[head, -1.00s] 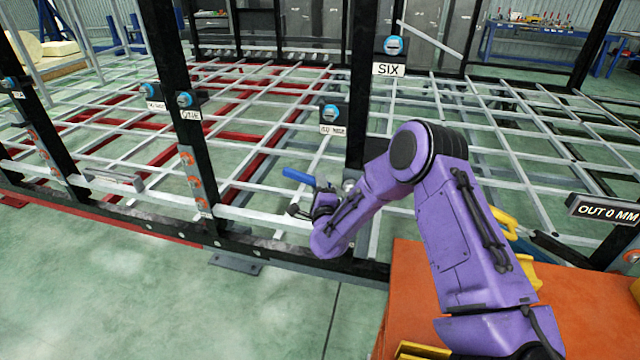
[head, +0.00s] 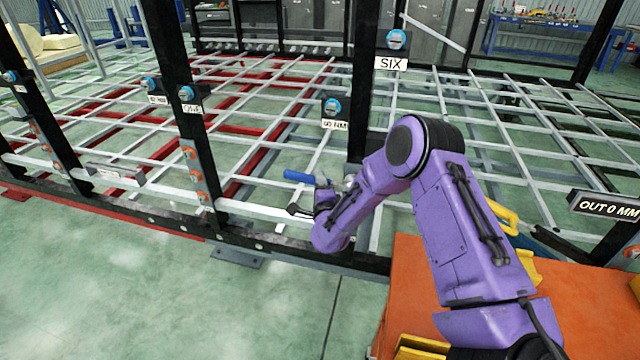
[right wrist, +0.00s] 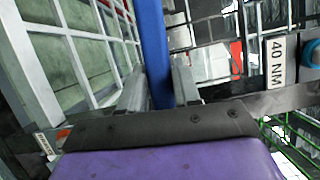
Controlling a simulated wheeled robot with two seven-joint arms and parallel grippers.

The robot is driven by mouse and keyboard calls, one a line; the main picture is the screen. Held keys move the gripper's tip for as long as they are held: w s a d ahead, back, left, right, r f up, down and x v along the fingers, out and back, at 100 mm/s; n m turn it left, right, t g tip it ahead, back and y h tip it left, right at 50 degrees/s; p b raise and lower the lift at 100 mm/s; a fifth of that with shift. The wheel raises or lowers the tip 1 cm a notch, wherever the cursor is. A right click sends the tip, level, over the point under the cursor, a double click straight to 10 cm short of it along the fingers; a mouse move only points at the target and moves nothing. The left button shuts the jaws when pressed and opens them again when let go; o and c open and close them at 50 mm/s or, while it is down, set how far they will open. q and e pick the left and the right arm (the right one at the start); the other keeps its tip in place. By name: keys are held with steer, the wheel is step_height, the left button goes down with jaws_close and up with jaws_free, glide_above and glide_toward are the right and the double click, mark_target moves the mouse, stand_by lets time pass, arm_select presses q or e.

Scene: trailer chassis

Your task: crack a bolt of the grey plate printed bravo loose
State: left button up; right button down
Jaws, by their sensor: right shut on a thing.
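My right gripper (head: 322,192) is shut on a tool with a blue handle (head: 300,176), held in front of the frame. In the right wrist view the blue handle (right wrist: 154,50) runs up between the two fingers (right wrist: 160,88). A grey plate with orange bolts (head: 194,172) is on the black post left of the gripper, clear of the tool. Another such plate (head: 48,150) is on the post at the far left. The tool's working end is unclear. My left gripper is not in view.
A black-and-grey lattice frame fills the area ahead, with a low black rail (head: 160,218) in front. Blue round fittings have labels, one reading SIX (head: 391,64). An orange surface (head: 400,290) with yellow parts is at lower right. An OUT 0 MM sign (head: 606,206) stands right. Floor at lower left is clear.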

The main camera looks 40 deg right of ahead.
steer(key=shift+f+n+g, duration=0.3)
steer(key=shift+f+n, duration=0.35)
steer(key=shift+n, duration=0.25)
steer(key=shift+s+f+n+g+y+p, duration=0.1)
steer(key=shift+f+n+g+y+p, duration=0.3)
steer(key=shift+f+n, duration=0.3)
steer(key=shift+d, duration=0.1)
steer(key=shift+s+d+f+n+g+p, duration=0.15)
steer(key=shift+f+n+g+p, duration=0.15)
steer(key=shift+f+n, duration=0.45)
steer(key=shift+r, duration=0.25)
